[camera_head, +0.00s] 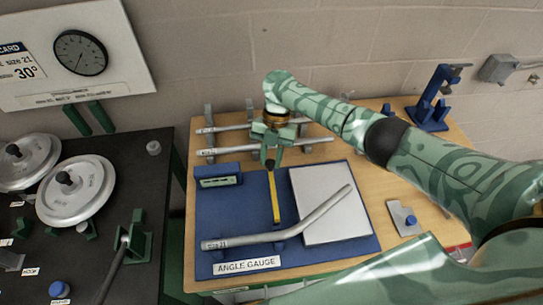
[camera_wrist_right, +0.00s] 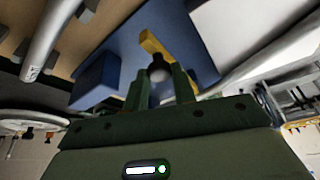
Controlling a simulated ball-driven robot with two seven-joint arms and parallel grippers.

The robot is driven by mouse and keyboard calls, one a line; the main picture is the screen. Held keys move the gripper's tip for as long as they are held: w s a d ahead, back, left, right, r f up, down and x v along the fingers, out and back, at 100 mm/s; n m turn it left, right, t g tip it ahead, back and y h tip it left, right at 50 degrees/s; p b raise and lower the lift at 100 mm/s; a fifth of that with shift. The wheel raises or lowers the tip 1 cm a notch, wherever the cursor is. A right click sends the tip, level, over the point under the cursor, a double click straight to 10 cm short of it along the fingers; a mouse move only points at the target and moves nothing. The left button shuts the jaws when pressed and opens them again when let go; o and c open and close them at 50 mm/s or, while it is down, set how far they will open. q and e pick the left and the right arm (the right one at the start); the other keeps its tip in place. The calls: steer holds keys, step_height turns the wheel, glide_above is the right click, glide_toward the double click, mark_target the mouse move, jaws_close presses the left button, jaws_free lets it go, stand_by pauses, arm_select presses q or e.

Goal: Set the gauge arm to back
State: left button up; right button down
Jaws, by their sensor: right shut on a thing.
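The gauge arm (camera_head: 274,198) is a yellow bar on the blue angle gauge board (camera_head: 213,209), pointing toward the back. Its dark knob is at its far end, between the fingers of my right gripper (camera_head: 270,158). In the right wrist view the round knob (camera_wrist_right: 158,72) sits between the two green fingers of the gripper (camera_wrist_right: 160,82), with the yellow arm (camera_wrist_right: 150,43) beyond it. My left gripper is out of view.
A white plate (camera_head: 315,220) lies on the board's right side, and a small display block (camera_head: 218,175) stands at its back left. Straight pipes (camera_head: 240,149) rest on racks behind. A blue stand (camera_head: 431,105) is at the back right; a dark bench (camera_head: 140,185) is at the left.

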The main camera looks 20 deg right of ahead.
steer(key=c, duration=1.1)
jaws_free()
steer(key=shift+c, duration=0.2)
steer(key=p+v, duration=0.3)
steer(key=v, duration=1.3)
steer(key=shift+d, duration=0.1)
